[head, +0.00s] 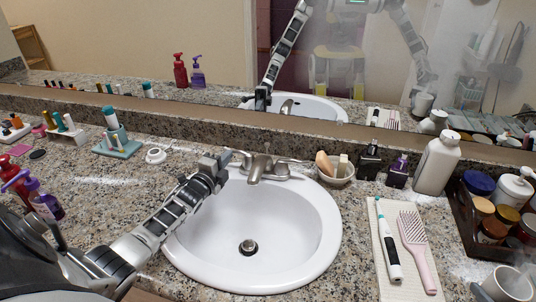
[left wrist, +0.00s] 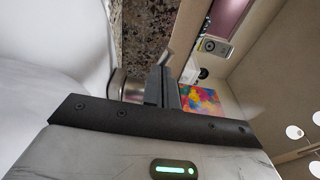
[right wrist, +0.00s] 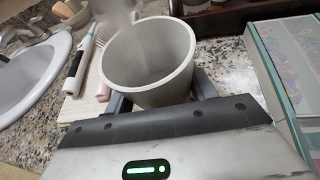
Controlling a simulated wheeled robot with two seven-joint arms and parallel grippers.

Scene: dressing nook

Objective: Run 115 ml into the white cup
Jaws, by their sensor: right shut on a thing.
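The white cup (head: 514,283) is at the lower right of the head view, right of the sink. In the right wrist view the cup (right wrist: 150,62) sits between the fingers of my right gripper (right wrist: 165,100), which is shut on it. Its mouth faces up, and its inside looks pale; I cannot tell whether it holds liquid. My left gripper (head: 215,165) is at the left handle of the metal faucet (head: 257,168). Its fingers (left wrist: 160,88) look closed together, with the handle (left wrist: 166,55) just beyond them. I see no water running from the spout.
The white sink (head: 290,225) lies below the faucet. A mat with a toothbrush (head: 388,245) and pink hairbrush (head: 416,250) lies between sink and cup. A white bottle (head: 437,163) and a dark tray of jars (head: 466,225) stand behind the cup. A soap dish (head: 337,178) is near the faucet.

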